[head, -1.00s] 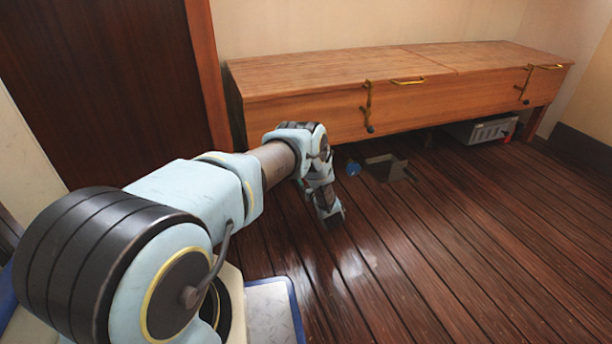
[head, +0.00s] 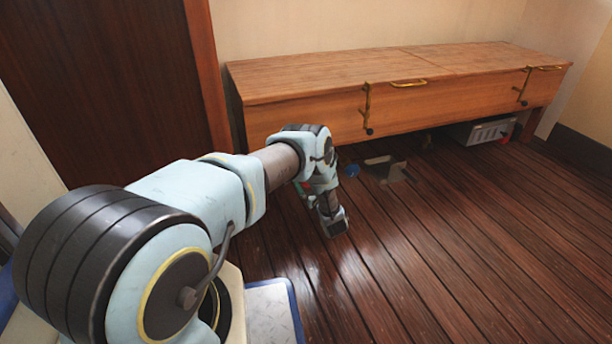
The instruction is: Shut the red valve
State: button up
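A small red part (head: 506,137) shows under the right end of the wooden bench, beside a grey box. It is too small to tell whether it is the red valve or how it is set. A small blue part (head: 352,170) shows low at the floor, just right of my wrist; no other red part is clear. My gripper (head: 336,226) points down above the floor in front of the bench, far left of the red part. Its fingers are too small and dark to tell whether they are open or shut. I see nothing held in it.
The long wooden bench (head: 300,78) stands against the back wall, with brass latches on its front. The grey box (head: 482,131) is under it. A grey plate-like item (head: 378,161) lies by the blue part. The plank floor (head: 470,260) at right is clear.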

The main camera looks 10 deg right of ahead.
jog(key=s+d+p, duration=0.1)
jog(key=s+p, duration=0.1)
jog(key=s, duration=0.6)
